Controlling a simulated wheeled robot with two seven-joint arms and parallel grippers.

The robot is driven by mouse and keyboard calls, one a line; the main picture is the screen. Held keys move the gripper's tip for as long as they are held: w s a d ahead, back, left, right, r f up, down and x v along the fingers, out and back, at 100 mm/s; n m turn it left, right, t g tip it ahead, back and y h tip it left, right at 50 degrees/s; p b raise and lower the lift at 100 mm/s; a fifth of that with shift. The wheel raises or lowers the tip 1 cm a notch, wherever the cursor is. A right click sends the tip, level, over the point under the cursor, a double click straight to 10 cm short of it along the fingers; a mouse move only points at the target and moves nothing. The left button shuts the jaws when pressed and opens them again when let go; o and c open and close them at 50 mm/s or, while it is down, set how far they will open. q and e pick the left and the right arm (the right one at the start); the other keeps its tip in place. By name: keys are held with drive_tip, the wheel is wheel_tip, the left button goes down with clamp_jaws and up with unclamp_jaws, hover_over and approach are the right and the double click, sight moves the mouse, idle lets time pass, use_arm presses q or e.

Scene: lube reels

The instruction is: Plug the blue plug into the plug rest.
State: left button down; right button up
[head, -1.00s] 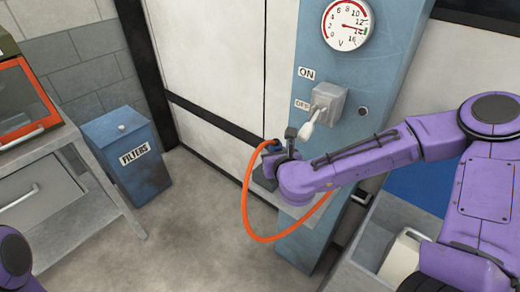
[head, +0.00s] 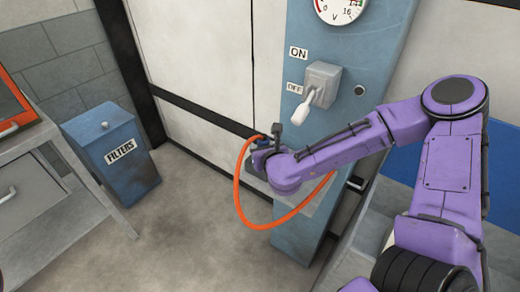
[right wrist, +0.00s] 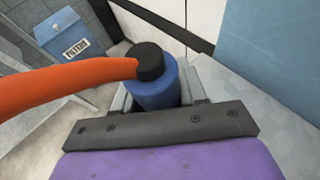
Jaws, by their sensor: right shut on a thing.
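The blue plug (right wrist: 153,92) has a dark cap with a thick orange cable leaving it on the left in the right wrist view. My right gripper (right wrist: 150,100) is shut on it, with a pale jaw on each side of the plug. In the head view the blue plug (head: 262,139) shows as a small blue patch. I cannot make out the plug rest. My left gripper is not in view.
The orange cable (head: 256,226) hangs in a loop below my right wrist. The blue column (head: 300,235) carries a grey switch box (head: 322,78) with a white lever (head: 303,111). A blue filters bin (head: 125,180) and a grey bench (head: 75,205) stand left. Floor between is clear.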

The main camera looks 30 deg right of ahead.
drive_tip(key=shift+f, duration=0.15)
drive_tip(key=o, duration=1.2)
drive_tip(key=shift+o, duration=0.2)
drive_tip(key=shift+r, duration=0.4)
drive_tip(key=v, duration=0.5)
drive_tip(key=shift+s+a, duration=0.15)
drive_tip(key=shift+s, duration=0.25)
drive_tip(key=p+v, duration=0.6)
drive_tip(key=p, duration=0.6)
